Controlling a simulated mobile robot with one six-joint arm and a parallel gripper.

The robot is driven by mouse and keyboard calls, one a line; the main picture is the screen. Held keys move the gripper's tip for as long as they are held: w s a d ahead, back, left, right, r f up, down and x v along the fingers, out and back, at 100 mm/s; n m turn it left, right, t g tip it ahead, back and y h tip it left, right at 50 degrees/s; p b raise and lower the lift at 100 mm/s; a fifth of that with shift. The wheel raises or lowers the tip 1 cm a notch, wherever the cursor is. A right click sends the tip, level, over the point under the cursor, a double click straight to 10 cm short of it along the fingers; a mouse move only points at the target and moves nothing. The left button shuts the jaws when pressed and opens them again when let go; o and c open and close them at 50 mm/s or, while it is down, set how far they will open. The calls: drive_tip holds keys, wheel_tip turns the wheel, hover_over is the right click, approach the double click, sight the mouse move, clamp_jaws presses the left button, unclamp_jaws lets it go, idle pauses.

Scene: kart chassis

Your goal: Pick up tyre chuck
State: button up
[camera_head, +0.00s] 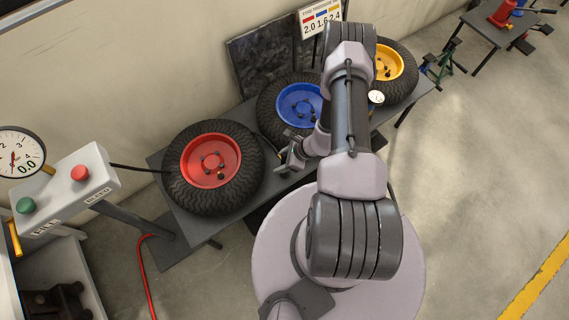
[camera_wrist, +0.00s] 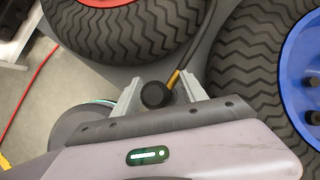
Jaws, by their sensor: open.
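The tyre chuck (camera_wrist: 154,94) shows in the wrist view as a round black head with a brass fitting and a dark hose running up from it. It sits between the two fingers of my gripper (camera_wrist: 160,84), which are open on either side of it. A small gap shows on the left side; contact on the right cannot be told. In the head view my gripper (camera_head: 286,160) is low over the bench, between the red-rimmed wheel (camera_head: 211,161) and the blue-rimmed wheel (camera_head: 300,104). The chuck cannot be made out there.
The wheels lie on a dark bench (camera_head: 190,224), with a yellow-rimmed wheel (camera_head: 389,63) at the far end. Tyres stand close on both sides of my gripper. A control box (camera_head: 75,187) with red and green buttons and a gauge (camera_head: 18,158) is at left.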

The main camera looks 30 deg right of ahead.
drive_tip(key=shift+w+a+f, duration=0.1)
drive_tip(key=shift+f, duration=0.1)
clamp_jaws()
